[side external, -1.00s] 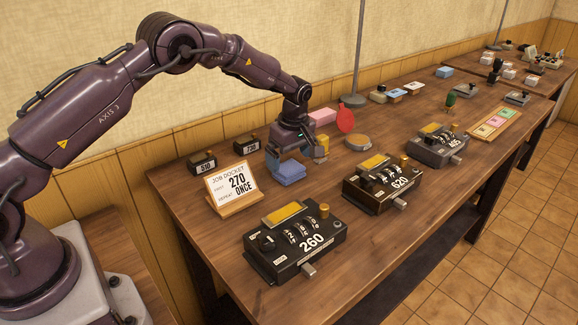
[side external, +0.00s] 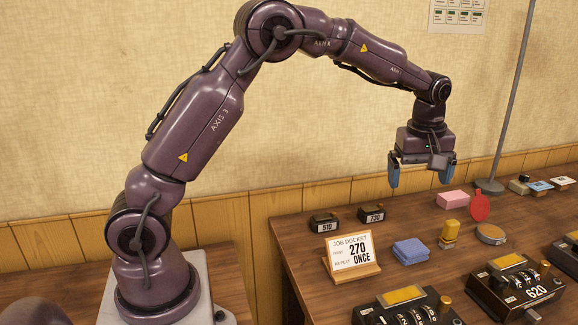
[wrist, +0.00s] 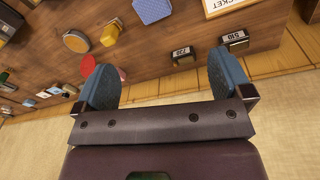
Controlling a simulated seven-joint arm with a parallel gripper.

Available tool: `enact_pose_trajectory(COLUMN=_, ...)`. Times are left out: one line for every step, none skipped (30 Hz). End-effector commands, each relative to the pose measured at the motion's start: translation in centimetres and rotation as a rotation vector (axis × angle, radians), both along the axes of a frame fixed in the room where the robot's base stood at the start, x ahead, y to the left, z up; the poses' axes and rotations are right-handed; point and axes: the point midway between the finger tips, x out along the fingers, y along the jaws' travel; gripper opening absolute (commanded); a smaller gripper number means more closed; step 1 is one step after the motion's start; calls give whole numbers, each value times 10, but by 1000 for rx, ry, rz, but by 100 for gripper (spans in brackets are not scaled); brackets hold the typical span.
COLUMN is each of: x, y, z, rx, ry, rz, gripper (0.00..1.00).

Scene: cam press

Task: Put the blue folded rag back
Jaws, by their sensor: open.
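The blue folded rag (side external: 410,251) lies flat on the wooden table, to the right of the job docket stand. It also shows at the top of the wrist view (wrist: 152,10). My gripper (side external: 422,178) is open and empty, raised above the back of the table with its two blue fingers spread apart. The rag is below it and clear of its fingers. In the wrist view my gripper (wrist: 160,82) has nothing between its fingers.
The job docket (side external: 351,253) reads 270 ONCE. Small boxes marked 510 (side external: 324,222) and 720 (side external: 371,215) stand behind it. A yellow-topped stamp (side external: 449,233), round tin (side external: 491,234), pink block (side external: 453,199) and red paddle (side external: 479,206) are near the rag. Numbered machines (side external: 515,288) stand in front.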

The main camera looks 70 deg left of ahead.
Motion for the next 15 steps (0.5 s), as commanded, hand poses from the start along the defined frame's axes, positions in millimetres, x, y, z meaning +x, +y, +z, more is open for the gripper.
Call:
enact_pose_trajectory(x=-16, y=-4, z=22, rx=-4, ry=-26, rz=-69, gripper=97)
enact_pose_trajectory(x=-26, y=-6, z=32, rx=-4, ry=-38, rz=-115, gripper=97)
enact_pose_trajectory(x=-39, y=-9, z=44, rx=-2, ry=-54, rz=-177, gripper=97)
enact_pose_trajectory(x=-49, y=-11, z=53, rx=0, ry=-66, rz=-224, gripper=97)
enact_pose_trajectory(x=-59, y=-14, z=61, rx=2, ry=-79, rz=-270, gripper=97)
enact_pose_trajectory(x=-74, y=-17, z=71, rx=9, ry=-96, rz=-333, gripper=97)
enact_pose_trajectory(x=-85, y=-19, z=78, rx=15, ry=-109, rz=-380, gripper=97)
enact_pose_trajectory(x=-96, y=-21, z=84, rx=21, ry=-121, rz=-428, gripper=97)
enact_pose_trajectory(x=-112, y=-25, z=91, rx=31, ry=-137, rz=-491, gripper=97)
enact_pose_trajectory(x=-123, y=-27, z=95, rx=40, ry=-150, rz=-538, gripper=97)
enact_pose_trajectory(x=-135, y=-29, z=99, rx=51, ry=-163, rz=-586, gripper=97)
enact_pose_trajectory(x=-151, y=-32, z=103, rx=66, ry=-179, rz=-648, gripper=97)
enact_pose_trajectory(x=-162, y=-34, z=105, rx=79, ry=-190, rz=-696, gripper=97)
enact_pose_trajectory(x=-174, y=-36, z=107, rx=92, ry=-201, rz=-742, gripper=97)
enact_pose_trajectory(x=-190, y=-39, z=108, rx=113, ry=-218, rz=-805, gripper=97)
